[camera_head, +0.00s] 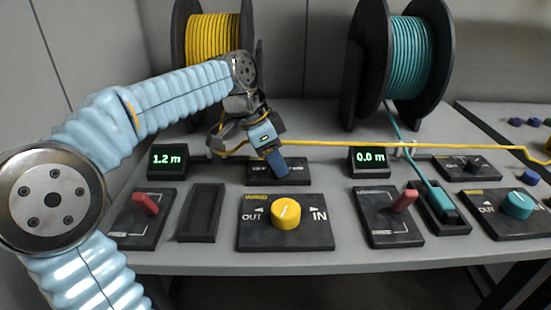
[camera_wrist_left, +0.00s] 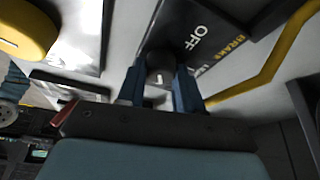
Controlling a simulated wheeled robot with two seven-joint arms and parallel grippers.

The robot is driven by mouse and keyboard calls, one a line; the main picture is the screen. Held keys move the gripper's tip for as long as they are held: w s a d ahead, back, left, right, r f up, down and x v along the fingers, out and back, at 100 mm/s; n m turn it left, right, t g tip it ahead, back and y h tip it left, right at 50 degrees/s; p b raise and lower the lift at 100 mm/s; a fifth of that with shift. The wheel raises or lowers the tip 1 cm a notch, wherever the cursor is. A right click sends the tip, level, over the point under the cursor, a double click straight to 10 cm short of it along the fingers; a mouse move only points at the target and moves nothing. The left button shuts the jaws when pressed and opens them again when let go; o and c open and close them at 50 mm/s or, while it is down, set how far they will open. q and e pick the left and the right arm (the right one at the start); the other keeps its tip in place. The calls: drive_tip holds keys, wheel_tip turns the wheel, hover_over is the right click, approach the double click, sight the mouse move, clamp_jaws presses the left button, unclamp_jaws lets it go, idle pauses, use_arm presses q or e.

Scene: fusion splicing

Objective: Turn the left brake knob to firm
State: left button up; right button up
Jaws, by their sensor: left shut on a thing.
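The left brake plate (camera_head: 294,172) is a small black panel behind the yellow knob, partly hidden in the head view by my gripper. Its dark round brake knob (camera_wrist_left: 160,68) shows in the left wrist view with a short white mark, beside the panel's "OFF" and "BRAKE" lettering. My left gripper (camera_head: 278,166) points down over the plate, and its blue fingers are shut on the knob, one on each side. The knob is hidden in the head view, and I cannot tell which setting it points to. My right gripper is in neither view.
A yellow cable (camera_head: 340,144) runs right from behind my gripper. The yellow knob (camera_head: 286,213) stands in front of the plate, with red levers (camera_head: 146,203) (camera_head: 403,200) to either side. Displays read 1.2 m (camera_head: 167,160) and 0.0 m (camera_head: 371,158). Yellow (camera_head: 213,40) and teal (camera_head: 408,55) spools stand behind.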

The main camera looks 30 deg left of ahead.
use_arm(q)
drive_tip(key=o, duration=1)
drive_tip(key=p+v, duration=0.1)
drive_tip(key=v, duration=1.2)
drive_tip(key=shift+a+r+p, duration=0.15)
drive_tip(key=shift+r+p, duration=0.15)
drive_tip(key=shift+r, duration=0.1)
